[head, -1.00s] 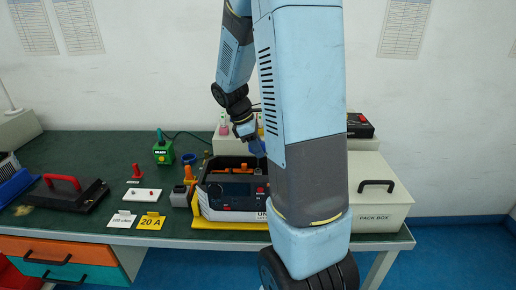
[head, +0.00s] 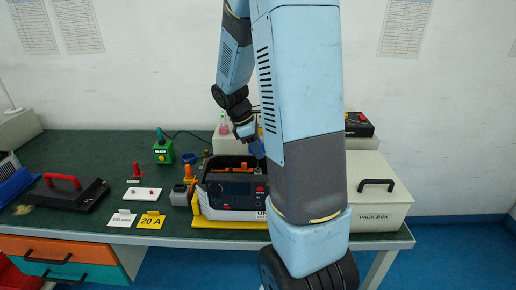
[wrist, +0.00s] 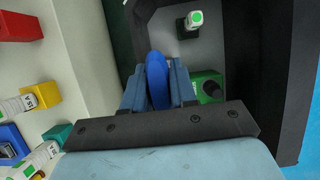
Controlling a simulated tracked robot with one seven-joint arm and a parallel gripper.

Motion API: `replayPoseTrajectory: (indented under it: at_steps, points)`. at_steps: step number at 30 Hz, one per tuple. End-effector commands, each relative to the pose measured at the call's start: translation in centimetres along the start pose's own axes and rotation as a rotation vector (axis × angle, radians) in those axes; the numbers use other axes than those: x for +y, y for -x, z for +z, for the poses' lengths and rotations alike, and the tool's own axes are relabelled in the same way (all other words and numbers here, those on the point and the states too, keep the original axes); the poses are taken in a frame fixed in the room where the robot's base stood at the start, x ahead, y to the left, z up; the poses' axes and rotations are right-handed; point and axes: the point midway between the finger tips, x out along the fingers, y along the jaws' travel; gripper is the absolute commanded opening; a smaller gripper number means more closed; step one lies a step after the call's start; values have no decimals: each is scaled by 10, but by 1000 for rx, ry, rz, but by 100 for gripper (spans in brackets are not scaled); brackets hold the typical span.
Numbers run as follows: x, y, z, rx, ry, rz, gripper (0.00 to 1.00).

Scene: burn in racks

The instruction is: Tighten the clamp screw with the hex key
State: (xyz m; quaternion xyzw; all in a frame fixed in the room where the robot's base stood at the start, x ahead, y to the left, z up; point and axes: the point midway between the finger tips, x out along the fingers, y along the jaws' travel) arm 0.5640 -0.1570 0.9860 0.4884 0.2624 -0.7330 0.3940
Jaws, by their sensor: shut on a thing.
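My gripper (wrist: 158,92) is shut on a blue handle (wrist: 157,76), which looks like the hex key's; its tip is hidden. In the head view my gripper (head: 252,140) points down over the back right of the orange-and-black unit (head: 232,193), with the blue handle (head: 257,149) below it. In the wrist view, a green block (wrist: 208,82) with a dark round part sits just right of the fingers, inside a dark frame (wrist: 262,112). I cannot make out the clamp screw for certain.
A green box (head: 163,152), a red peg (head: 135,171) and a yellow 20 A card (head: 151,221) stand left of the unit. A black lid with a red handle (head: 64,190) lies far left.

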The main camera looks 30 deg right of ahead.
Motion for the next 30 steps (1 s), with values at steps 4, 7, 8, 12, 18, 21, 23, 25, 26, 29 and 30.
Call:
replayPoseTrajectory:
  at_steps: [4, 7, 8, 12, 18, 21, 23, 25, 26, 29, 30]
  points:
    - [0, -2, -1, 0, 0, 0, 0]
    - [0, -4, -2, 0, 0, 0, 0]
    - [0, -4, -2, 0, 0, 0, 0]
    - [0, -6, -3, 0, 0, 1, 0]
    - [0, -8, -3, 0, 0, 1, 30]
    - [0, -8, -3, 0, 0, 1, 40]
    - [0, -8, -3, 0, 0, 1, 46]
    - [0, -8, -3, 0, 0, 1, 52]
    - [0, -8, -3, 0, 0, 1, 55]
    - [0, -8, -3, 0, 0, 1, 56]
    - [0, -8, -3, 0, 0, 1, 56]
